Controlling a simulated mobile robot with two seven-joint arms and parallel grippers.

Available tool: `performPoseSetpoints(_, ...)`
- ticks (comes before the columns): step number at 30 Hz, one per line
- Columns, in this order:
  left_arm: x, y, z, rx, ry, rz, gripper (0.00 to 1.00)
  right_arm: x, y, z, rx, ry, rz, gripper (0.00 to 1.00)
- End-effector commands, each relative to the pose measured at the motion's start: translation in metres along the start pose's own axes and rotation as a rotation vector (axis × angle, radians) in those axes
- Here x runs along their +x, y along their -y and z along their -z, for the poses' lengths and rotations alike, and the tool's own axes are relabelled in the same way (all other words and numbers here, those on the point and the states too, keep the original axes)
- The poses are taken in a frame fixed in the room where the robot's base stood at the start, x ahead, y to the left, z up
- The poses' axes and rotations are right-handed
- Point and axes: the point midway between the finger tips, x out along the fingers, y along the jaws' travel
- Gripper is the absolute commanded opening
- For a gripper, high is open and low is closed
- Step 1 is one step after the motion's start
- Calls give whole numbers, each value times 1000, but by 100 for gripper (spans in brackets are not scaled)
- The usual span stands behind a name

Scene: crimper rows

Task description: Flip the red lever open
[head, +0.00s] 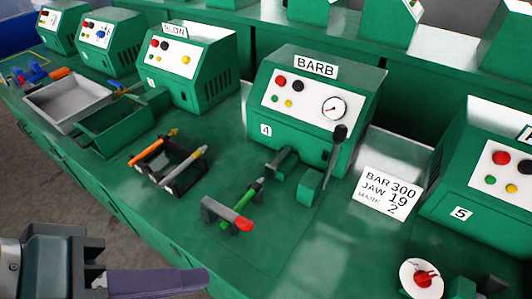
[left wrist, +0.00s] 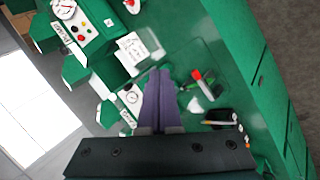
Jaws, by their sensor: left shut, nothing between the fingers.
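Two red parts could be the red lever, and I cannot tell for sure which. A red turning handle (head: 427,277) sits on a white disc at the bottom right of the head view. A red-ended green rod (head: 243,223) lies on a grey rest in front of the BARB machine (head: 310,100); its red end also shows in the left wrist view (left wrist: 197,75). My left gripper (head: 205,279), with purple fingers, is shut and empty at the bottom left, above the bench front and apart from both. It shows in the left wrist view (left wrist: 158,72) too. My right gripper is not seen.
A black-knobbed lever (head: 337,142) stands upright at the BARB machine. A white card (head: 388,192) lies right of it. A black rack (head: 170,168) with orange and yellow-tipped tools, a green bin (head: 115,125) and a grey tray (head: 65,100) are left. Machine 5 (head: 480,180) stands right.

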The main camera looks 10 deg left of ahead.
Motion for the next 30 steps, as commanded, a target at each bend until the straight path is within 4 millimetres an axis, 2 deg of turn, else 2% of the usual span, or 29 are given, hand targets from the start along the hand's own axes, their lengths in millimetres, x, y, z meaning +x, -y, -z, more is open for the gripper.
performPoseSetpoints(1, 30, 20, -4, -74, 1, -35, 0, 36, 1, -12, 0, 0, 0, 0)
performPoseSetpoints(9, 102, 57, -2, -512, 15, -237, 0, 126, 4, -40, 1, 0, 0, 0)
performPoseSetpoints(17, 164, 103, 11, -963, 49, -424, 0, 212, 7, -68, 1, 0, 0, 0)
performPoseSetpoints(24, 217, 157, 32, -1396, 91, -597, 0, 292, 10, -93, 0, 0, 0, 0)
performPoseSetpoints(30, 250, 204, 52, -1724, 131, -733, 0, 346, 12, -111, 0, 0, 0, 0)
